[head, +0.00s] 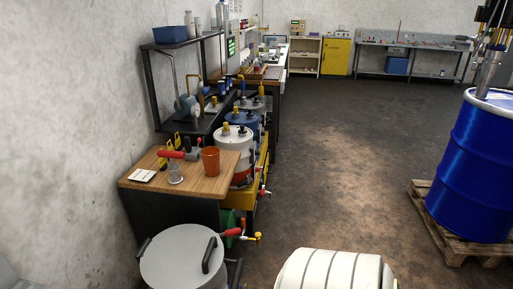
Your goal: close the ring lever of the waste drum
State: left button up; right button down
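A large blue drum (475,160) stands upright on a wooden pallet (457,240) at the right edge of the head view, partly cut off. A metal pump tube (489,72) rises from its top. I cannot make out a ring lever on it. A grey-white round vessel (182,262) with a flat lid and black handles stands at the bottom left, cut off below. I cannot tell from this view which one is the waste drum. Neither of my grippers is in view.
A wooden-topped bench (195,180) with an orange cup (211,161) stands along the left wall. Several capped containers stand behind it in a yellow tray (262,160). A white ribbed rounded object (330,272) is at the bottom centre. The floor (345,160) between is clear.

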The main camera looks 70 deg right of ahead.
aim_at(237, 230)
jog(key=k+l, duration=0.1)
jog(key=l, duration=0.45)
jog(key=k+l, duration=0.1)
jog(key=l, duration=0.5)
jog(key=k+l, duration=0.1)
jog(key=l, duration=0.45)
jog(key=k+l, duration=0.1)
jog(key=l, duration=0.45)
jog(key=k+l, duration=0.1)
jog(key=l, duration=0.5)
jog(key=i+l, duration=0.2)
jog(key=l, duration=0.15)
jog(key=i+l, duration=0.4)
jog(key=l, duration=0.25)
